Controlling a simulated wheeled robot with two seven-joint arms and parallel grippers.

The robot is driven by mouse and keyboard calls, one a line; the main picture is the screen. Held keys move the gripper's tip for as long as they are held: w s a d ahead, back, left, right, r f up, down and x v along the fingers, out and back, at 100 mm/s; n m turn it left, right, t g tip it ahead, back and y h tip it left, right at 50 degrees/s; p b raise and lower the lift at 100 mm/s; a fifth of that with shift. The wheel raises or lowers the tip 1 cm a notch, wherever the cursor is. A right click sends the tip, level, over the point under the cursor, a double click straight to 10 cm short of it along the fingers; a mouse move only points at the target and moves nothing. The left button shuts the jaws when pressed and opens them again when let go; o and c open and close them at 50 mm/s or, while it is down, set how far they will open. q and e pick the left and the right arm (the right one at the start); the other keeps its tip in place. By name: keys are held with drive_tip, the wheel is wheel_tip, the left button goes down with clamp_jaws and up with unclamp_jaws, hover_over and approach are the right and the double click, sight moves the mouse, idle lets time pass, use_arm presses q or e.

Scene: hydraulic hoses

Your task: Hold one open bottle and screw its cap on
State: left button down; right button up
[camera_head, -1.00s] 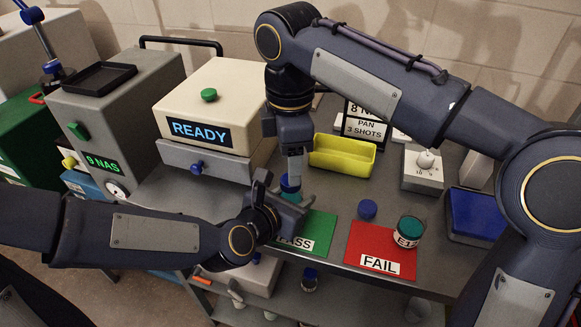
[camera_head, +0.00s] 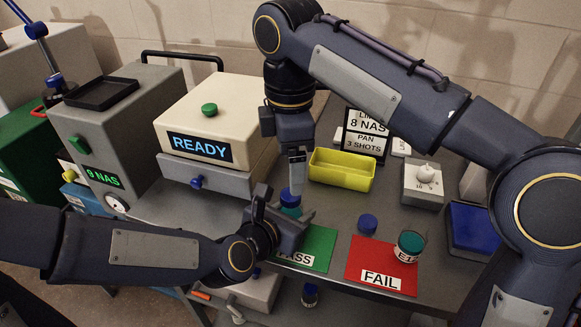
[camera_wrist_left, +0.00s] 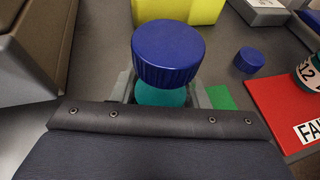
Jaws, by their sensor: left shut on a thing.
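My left gripper (camera_head: 282,222) is shut on a bottle with teal content (camera_wrist_left: 160,97), held upright beside the green PASS mat (camera_head: 318,246). A blue cap (camera_wrist_left: 168,52) sits over that bottle's mouth; it also shows in the head view (camera_head: 291,197). I cannot tell how tightly it is seated. My right gripper (camera_head: 297,185) points down just above the cap. No right finger covers the cap in the left wrist view. Its finger gap is not clear. A second bottle (camera_head: 409,250), uncapped, stands on the red FAIL mat (camera_head: 355,268). A loose blue cap (camera_head: 367,224) lies behind that mat.
A yellow tray (camera_head: 341,180) and a sign (camera_head: 366,136) stand behind the grippers. A cream READY machine (camera_head: 180,125) is at the left. A white dial box (camera_head: 423,183) and a blue tray (camera_head: 478,226) are at the right. Bare tabletop lies around the loose cap.

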wheel_tip(320, 180, up, 5)
drive_tip(key=shift+r, duration=0.1)
idle(0.3)
use_arm(q)
drive_tip(key=c, duration=0.7)
unclamp_jaws()
drive_tip(key=shift+c, duration=0.2)
drive_tip(key=shift+v, duration=3.95)
